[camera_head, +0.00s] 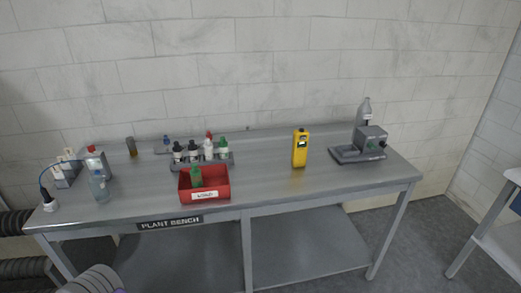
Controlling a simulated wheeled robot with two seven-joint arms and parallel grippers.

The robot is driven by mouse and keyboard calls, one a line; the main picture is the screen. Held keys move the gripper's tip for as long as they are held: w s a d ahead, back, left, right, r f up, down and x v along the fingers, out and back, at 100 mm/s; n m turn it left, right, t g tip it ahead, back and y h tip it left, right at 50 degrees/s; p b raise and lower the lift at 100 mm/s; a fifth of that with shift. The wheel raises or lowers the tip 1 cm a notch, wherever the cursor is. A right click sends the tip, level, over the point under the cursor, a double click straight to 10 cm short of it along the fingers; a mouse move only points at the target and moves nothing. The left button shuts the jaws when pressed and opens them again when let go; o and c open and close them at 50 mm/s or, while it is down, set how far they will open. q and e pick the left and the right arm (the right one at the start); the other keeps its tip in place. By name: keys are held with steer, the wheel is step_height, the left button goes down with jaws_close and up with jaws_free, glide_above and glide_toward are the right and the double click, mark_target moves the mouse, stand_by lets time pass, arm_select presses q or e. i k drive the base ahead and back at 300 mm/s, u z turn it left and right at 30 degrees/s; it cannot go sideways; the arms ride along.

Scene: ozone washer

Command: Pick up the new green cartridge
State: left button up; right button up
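A green bottle-shaped item (196,176) stands upright in the red bin (218,188) on the bench, its lower part hidden by the bin's front wall. Behind the bin, a grey rack (231,161) holds several bottles: two with black caps, one with a red cap (208,146), and a white one with a green cap (223,149) at the right end. I cannot tell from this view which green item is the new cartridge. Neither gripper is in view; a ribbed grey part, possibly of my arm, shows at the bottom left.
The grey bench (290,190) has clear room in front of the yellow handheld meter (300,148). A grey device (370,143) with a bottle (363,111) stands at the right. A clear bottle (99,188) and a white-and-grey unit (66,170) stand at the left.

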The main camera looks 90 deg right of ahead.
mark_target(223, 145)
steer(key=z, duration=2.65)
steer(key=k, duration=0.3)
steer(key=z, duration=0.8)
steer(key=i, duration=0.85)
steer(key=u, duration=0.4)
